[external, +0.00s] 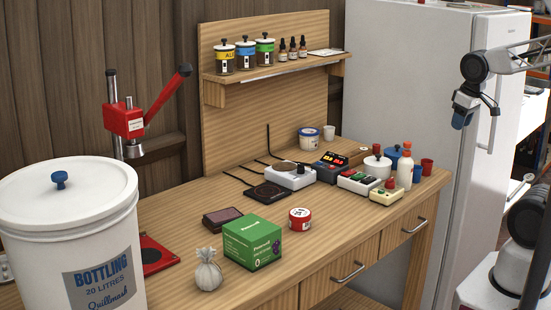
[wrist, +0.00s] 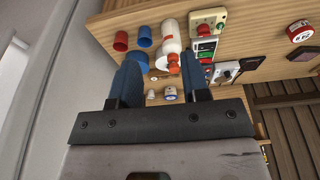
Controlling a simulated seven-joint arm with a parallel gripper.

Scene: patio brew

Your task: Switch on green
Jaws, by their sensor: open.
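A pale switch block (external: 344,182) with green and red rocker parts sits on the bench's right half; it also shows in the wrist view (wrist: 207,47). Beside it, nearer the front edge, is a cream box (external: 380,197) with a red knob. I cannot tell whether any switch is on. My gripper (external: 461,119) hangs in the air right of the bench, in front of the fridge, clear of both boxes. Its two blue fingers (wrist: 160,62) are apart and hold nothing.
The fridge (external: 420,70) bounds the right side.

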